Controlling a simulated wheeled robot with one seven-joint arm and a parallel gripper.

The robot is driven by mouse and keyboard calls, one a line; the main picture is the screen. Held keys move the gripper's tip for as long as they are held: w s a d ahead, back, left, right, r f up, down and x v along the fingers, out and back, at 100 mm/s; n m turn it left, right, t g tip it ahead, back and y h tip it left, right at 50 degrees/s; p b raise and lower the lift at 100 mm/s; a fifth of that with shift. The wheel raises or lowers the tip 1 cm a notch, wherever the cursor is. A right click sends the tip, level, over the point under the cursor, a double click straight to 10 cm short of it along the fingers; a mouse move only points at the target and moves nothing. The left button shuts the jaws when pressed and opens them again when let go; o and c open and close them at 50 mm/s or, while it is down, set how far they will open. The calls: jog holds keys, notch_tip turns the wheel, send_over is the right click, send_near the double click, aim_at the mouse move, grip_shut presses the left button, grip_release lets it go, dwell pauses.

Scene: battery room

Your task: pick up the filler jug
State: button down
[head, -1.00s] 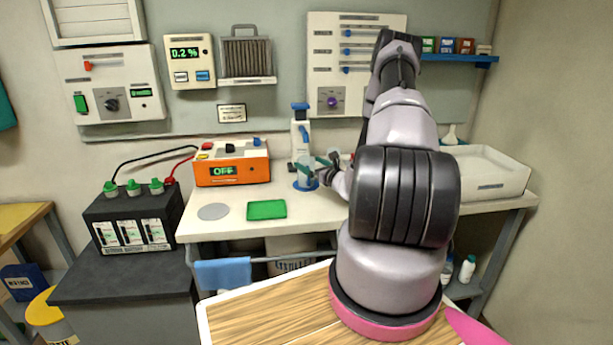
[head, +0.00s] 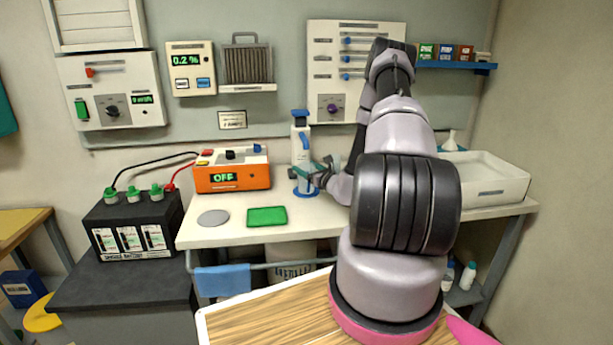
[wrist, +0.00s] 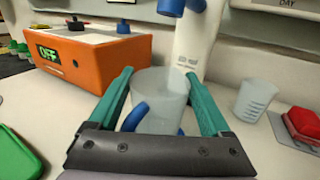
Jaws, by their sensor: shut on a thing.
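The filler jug (wrist: 160,92) is a translucent pale cup with a blue handle, upright in the wrist view. My gripper (wrist: 158,78) has its two teal fingers on either side of the jug and is shut on it. The handle faces my wrist, and the jug's lower part is hidden by the gripper. In the head view my gripper (head: 322,170) is at the foot of the white and blue dispenser (head: 300,135), above its blue base (head: 304,191). I cannot tell whether the jug touches that base.
The orange charger (head: 232,177) reading OFF stands left of the dispenser. A green pad (head: 267,216) and a grey disc (head: 213,217) lie on the bench in front. A small clear beaker (wrist: 255,98) and a red item (wrist: 303,122) are close right of the jug. A white tray (head: 490,190) is at right.

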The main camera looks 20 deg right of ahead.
jog(key=shift+r, duration=0.15)
jog(key=s+d+r, duration=0.1)
jog(key=s, duration=0.7)
jog(key=s+d+r, duration=0.2)
jog(key=s, duration=0.7)
jog(key=shift+s, duration=0.3)
